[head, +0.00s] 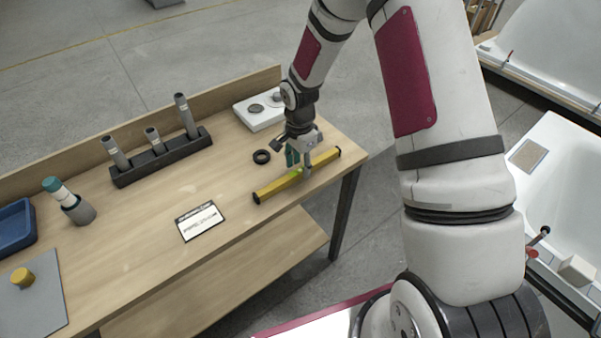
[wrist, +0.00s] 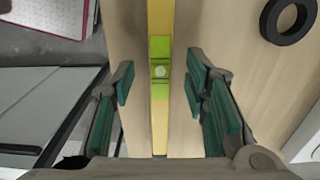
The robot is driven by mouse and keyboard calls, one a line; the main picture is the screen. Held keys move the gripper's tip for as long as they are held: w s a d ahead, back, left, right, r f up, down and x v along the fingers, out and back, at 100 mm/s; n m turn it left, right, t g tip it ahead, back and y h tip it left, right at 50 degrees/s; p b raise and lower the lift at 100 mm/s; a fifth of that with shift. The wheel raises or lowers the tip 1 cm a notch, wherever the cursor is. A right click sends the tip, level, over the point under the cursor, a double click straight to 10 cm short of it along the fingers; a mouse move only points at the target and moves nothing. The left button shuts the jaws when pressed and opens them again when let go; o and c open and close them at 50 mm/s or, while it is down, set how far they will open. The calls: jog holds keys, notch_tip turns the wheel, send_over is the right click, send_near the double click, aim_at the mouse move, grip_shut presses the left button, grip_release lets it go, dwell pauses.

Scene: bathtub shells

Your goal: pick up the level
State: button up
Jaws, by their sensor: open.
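The level (head: 273,188) is a long yellow bar with dark ends and a bright green vial section near its middle. It lies flat on the wooden workbench near the front right edge. My gripper (head: 301,167) is over the level's middle. In the wrist view my gripper (wrist: 160,85) is open, with one green-padded finger on each side of the bar and a gap on both sides. How far the fingertips are above the bench is hard to tell.
A black ring (head: 262,156) lies just left of the level; a white block with round recesses (head: 259,112) is behind. A black rack with grey tubes (head: 160,158), a label card (head: 201,221), a cup with a bottle (head: 77,209) and a blue tray (head: 14,228) stand further left.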

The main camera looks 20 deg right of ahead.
jog(key=shift+f, duration=0.75)
grip_shut()
jog(key=shift+r, duration=0.15)
